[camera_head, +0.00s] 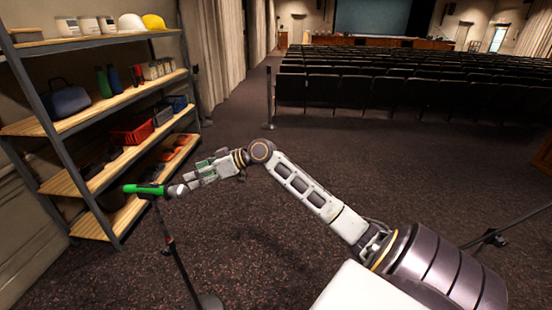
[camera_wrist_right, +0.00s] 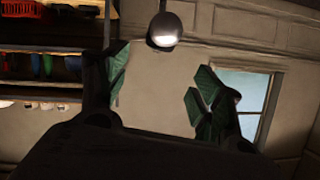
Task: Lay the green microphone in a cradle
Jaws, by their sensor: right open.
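The green microphone (camera_head: 146,189) is at the left in the head view, lying about level at the top of a thin dark stand (camera_head: 180,262). Its pale rounded head points right, toward my right gripper (camera_head: 197,172). In the right wrist view, a pale rounded end that looks like the microphone's head (camera_wrist_right: 165,30) is beyond the fingers of my right gripper (camera_wrist_right: 160,88). The fingers, with green pads, are spread apart with nothing between them. I cannot make out a cradle. My left gripper is not in view.
A shelf unit (camera_head: 94,43) with a red crate (camera_head: 131,131), bottles and helmets stands at the left, behind the microphone. A thin post (camera_head: 268,98) stands before the rows of dark seats (camera_head: 390,85). The carpet in the middle (camera_head: 240,250) is clear.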

